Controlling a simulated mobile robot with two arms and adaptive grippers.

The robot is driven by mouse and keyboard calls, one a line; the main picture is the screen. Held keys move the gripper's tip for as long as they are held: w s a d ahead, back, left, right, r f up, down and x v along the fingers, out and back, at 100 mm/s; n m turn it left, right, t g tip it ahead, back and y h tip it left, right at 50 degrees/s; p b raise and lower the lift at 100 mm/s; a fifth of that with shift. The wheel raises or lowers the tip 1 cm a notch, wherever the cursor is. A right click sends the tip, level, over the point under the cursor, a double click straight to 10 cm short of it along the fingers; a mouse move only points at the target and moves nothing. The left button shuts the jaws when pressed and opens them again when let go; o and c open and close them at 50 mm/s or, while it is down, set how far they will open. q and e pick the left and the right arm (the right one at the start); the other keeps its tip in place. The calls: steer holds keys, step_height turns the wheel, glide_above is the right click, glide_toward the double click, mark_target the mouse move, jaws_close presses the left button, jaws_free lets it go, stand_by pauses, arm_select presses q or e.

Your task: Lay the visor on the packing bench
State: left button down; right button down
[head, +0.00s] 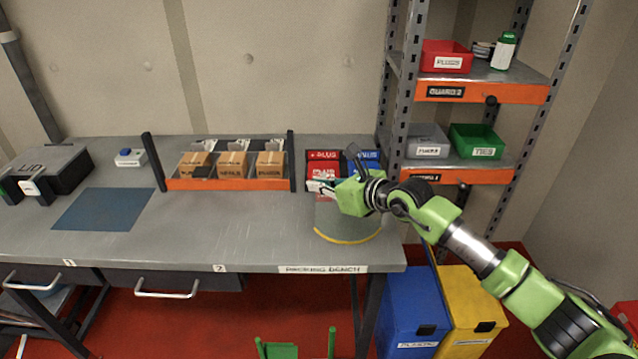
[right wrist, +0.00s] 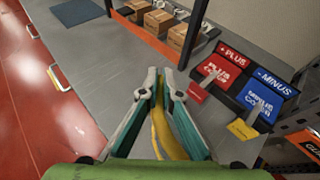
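The visor (head: 347,238) is a clear, faintly grey sheet with a curved yellow edge. In the head view it shows below my right gripper (head: 318,187), over the right end of the packing bench (head: 270,240). In the right wrist view its yellow strip (right wrist: 163,138) shows between the fingers of my right gripper (right wrist: 160,78). The fingertips are close together and seem shut on the clear sheet, which is hard to see. I cannot tell whether the visor touches the bench top. My left gripper is not in view.
An orange-fronted rack of boxes (head: 230,184) stands left of the gripper. Red plus (head: 323,156) and blue minus holders stand behind it. A shelf unit (head: 482,92) rises at the right. A blue mat (head: 103,209) and black case lie left. The bench's front middle is clear.

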steer(key=shift+f, duration=0.45)
steer(key=shift+f, duration=0.1)
steer(key=c, duration=2.3)
jaws_free()
steer(key=b+v, duration=0.2)
steer(key=v, duration=1)
steer(key=shift+s+d+b, duration=0.1)
steer(key=shift+b, duration=0.25)
